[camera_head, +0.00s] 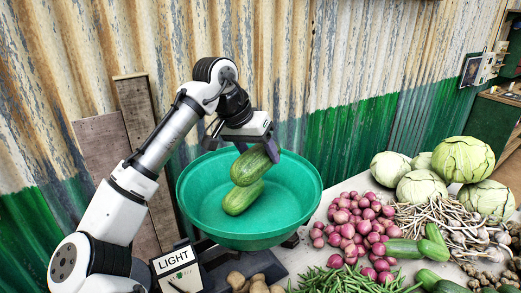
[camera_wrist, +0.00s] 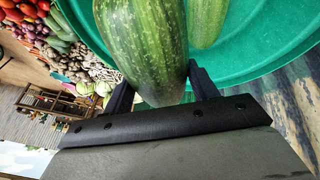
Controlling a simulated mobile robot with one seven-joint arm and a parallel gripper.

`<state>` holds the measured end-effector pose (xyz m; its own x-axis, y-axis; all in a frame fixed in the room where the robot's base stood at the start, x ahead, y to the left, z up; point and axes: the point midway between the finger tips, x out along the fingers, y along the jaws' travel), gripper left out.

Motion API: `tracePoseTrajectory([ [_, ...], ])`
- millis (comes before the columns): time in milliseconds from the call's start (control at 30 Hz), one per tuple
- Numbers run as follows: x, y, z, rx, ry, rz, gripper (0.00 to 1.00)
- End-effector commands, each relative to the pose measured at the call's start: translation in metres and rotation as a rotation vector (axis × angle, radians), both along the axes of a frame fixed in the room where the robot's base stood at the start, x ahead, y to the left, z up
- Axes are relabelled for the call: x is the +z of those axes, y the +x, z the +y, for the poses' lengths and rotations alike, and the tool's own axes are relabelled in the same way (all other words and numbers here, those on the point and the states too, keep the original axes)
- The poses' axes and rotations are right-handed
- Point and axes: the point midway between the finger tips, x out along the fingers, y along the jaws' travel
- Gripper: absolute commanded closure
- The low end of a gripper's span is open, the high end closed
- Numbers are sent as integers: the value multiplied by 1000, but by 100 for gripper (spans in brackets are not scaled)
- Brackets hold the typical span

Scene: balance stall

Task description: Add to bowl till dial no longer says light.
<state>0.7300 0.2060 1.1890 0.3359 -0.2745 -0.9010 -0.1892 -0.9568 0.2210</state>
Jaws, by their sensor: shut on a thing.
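A green bowl (camera_head: 300,178) stands on the scale, whose dial plate (camera_head: 175,262) reads LIGHT. One cucumber (camera_head: 241,198) lies in the bowl. My gripper (camera_head: 262,146) is shut on a second cucumber (camera_head: 252,166) and holds it over the bowl, above the first one. In the head view the held cucumber overlaps the lying one, and I cannot tell whether they touch. In the wrist view the held cucumber (camera_wrist: 145,45) is between my two dark fingers, with the other cucumber (camera_wrist: 206,20) beyond it in the green bowl (camera_wrist: 262,40).
Right of the bowl lie pink onions (camera_head: 350,222), green beans (camera_head: 345,281), more cucumbers (camera_head: 404,249), garlic and cabbages (camera_head: 463,158). Potatoes (camera_head: 250,284) lie in front of the bowl. A corrugated wall (camera_head: 330,60) stands close behind.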

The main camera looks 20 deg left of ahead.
Motion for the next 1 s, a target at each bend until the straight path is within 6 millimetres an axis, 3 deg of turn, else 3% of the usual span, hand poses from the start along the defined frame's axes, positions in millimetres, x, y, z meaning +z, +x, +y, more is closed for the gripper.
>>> tracePoseTrajectory([
  [1000,-99,0,-1,-2,-2,0,72],
])
